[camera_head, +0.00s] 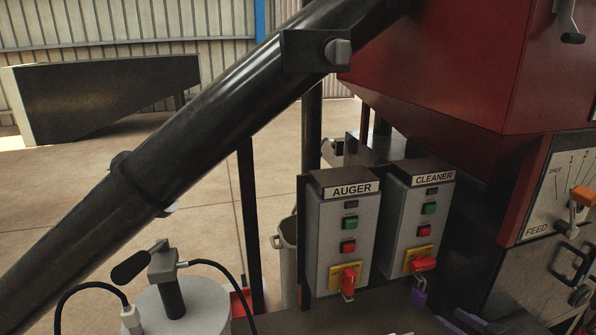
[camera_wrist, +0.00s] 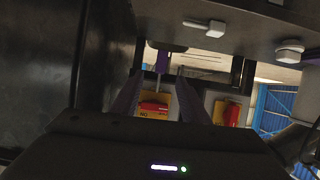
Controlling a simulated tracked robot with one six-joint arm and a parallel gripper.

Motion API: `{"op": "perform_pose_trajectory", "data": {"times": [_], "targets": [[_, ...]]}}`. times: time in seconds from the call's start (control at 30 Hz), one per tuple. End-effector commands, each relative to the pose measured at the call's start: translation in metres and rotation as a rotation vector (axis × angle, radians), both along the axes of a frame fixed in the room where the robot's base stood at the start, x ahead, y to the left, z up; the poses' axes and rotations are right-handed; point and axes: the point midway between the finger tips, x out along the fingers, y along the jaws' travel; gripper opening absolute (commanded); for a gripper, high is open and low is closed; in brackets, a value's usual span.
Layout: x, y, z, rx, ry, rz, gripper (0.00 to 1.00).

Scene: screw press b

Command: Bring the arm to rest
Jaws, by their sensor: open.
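My gripper (camera_wrist: 160,90) is open and empty in the wrist view, with its two purplish fingers apart. That view is dark and upside down. Beyond the fingers is the cleaner box's red switch handle (camera_wrist: 153,106) on a yellow plate. A purple padlock (camera_wrist: 162,60) hangs at that handle, and my fingers look clear of it. In the head view the padlock (camera_head: 418,297) is below the CLEANER box (camera_head: 414,220). What look like my fingertips show at the bottom right edge; the rest of my arm is out of that view.
The AUGER box (camera_head: 341,235) stands left of the cleaner box. A thick dark tube (camera_head: 215,125) slants across the left. A red hopper (camera_head: 440,60) overhangs at the upper right, above the FEED plate (camera_head: 555,190) with its orange lever. Open floor lies behind at the left.

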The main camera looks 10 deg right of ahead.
Motion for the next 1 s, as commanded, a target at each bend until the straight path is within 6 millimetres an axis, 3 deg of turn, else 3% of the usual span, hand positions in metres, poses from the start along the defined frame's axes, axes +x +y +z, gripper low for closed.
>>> {"op": "perform_pose_trajectory", "data": {"times": [0.17, 0.33, 0.5, 0.6, 0.8, 1.0], "targets": [[-0.009, -0.023, -0.023, -0.063, 0.095, -0.074, 0.41], [-0.033, -0.062, -0.052, -0.121, 0.244, -0.227, 0.41], [-0.062, -0.093, -0.062, -0.174, 0.39, -0.381, 0.41], [-0.077, -0.102, -0.059, -0.198, 0.469, -0.455, 0.41], [-0.1, -0.101, -0.044, -0.221, 0.611, -0.577, 0.41], [-0.115, -0.073, -0.019, -0.206, 0.732, -0.657, 0.41]]}}
